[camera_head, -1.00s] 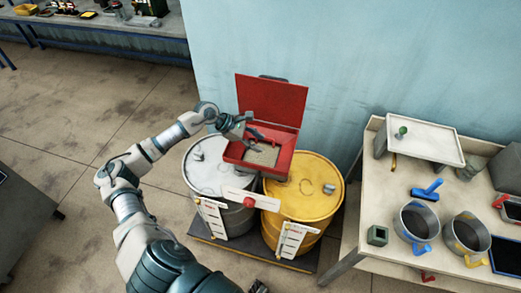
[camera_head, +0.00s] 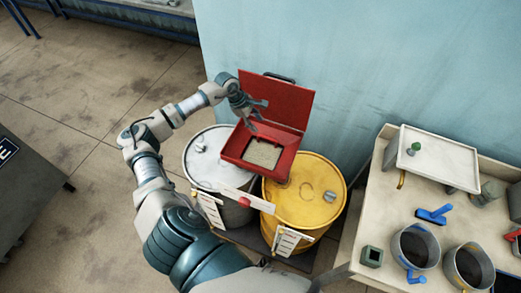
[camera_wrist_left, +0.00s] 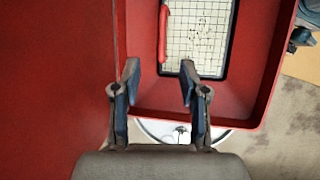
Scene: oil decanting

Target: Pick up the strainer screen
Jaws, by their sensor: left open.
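The strainer screen (camera_head: 264,154), a pale mesh panel, lies in the floor of the open red box above the two drums. In the left wrist view the screen (camera_wrist_left: 208,30) shows as a dark-edged grid with a red handle (camera_wrist_left: 163,35) along its left side. My left gripper (camera_head: 255,112) is at the upper left of the box, in front of its raised lid. In the wrist view its two fingers (camera_wrist_left: 159,82) are apart with nothing between them, and the handle lies beyond them. My right gripper is out of view.
The red lid (camera_head: 285,98) stands open behind the box. A white drum (camera_head: 205,175) and a yellow drum (camera_head: 310,210) stand below. At right, a workbench (camera_head: 393,225) holds a white tray (camera_head: 440,160), a blue-handled tool (camera_head: 434,214) and two pots.

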